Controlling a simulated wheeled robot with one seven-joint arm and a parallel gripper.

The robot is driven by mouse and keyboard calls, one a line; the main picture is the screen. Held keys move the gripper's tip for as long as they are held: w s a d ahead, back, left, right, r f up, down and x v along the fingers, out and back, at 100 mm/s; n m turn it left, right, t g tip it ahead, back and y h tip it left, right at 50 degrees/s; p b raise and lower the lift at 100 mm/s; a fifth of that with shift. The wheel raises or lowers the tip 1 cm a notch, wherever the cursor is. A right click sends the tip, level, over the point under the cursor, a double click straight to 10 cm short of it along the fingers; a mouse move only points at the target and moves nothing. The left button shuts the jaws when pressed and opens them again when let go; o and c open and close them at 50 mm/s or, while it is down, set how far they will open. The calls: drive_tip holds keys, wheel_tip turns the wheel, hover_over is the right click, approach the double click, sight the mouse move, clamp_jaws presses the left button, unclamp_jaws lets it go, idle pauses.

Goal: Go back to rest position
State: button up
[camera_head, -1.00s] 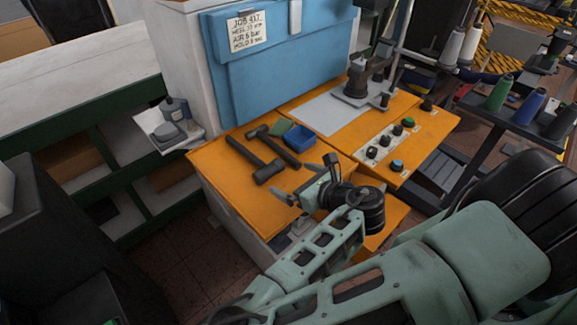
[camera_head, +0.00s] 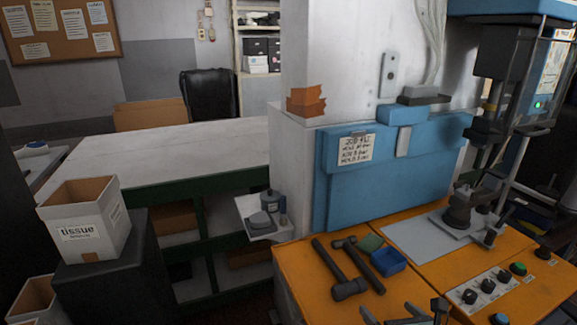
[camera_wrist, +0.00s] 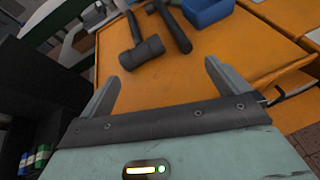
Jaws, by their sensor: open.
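My gripper (camera_wrist: 160,82) is open and empty in the wrist view, its two fingers spread apart above the orange worktop (camera_wrist: 185,62). In the head view only the tip of my gripper (camera_head: 405,315) shows at the bottom edge, over the front of the orange worktop (camera_head: 310,290). The rest of my arm is out of the head view. Two dark hammers lie on the worktop, the left hammer (camera_head: 342,275) and the right hammer (camera_head: 362,268). Both hammers are beyond the fingers and apart from them.
A control strip (camera_head: 488,286) and a machine fixture (camera_head: 465,212) are at right. A tissue box (camera_head: 85,225) stands on a black cabinet at left. A small shelf (camera_head: 265,230) juts out beside the worktop.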

drive_tip(key=s+d+f+m+g+h, duration=0.1)
drive_tip(key=s+d+m+g+h, duration=0.15)
drive_tip(key=m, duration=0.65)
drive_tip(key=s+d+f+m+g+h, duration=0.1)
drive_tip(key=d+f+m+g+h, duration=0.2)
drive_tip(key=m, duration=0.6)
wheel_tip(320, 180, up, 25)
drive_tip(key=s+m+g+y, duration=0.2)
drive_tip(key=m+g+y, duration=0.25)
drive_tip(key=m, duration=1.35)
drive_tip(key=s+a+n+g+b, duration=0.2)
drive_tip(key=s+a+n, duration=0.5)
drive_tip(key=s+a, duration=0.6)
drive_tip(key=a+g, duration=0.1)
drive_tip(key=a, duration=0.3)
drive_tip(key=shift+s+a+r+n, duration=0.15)
drive_tip(key=shift+s+r+n, duration=0.25)
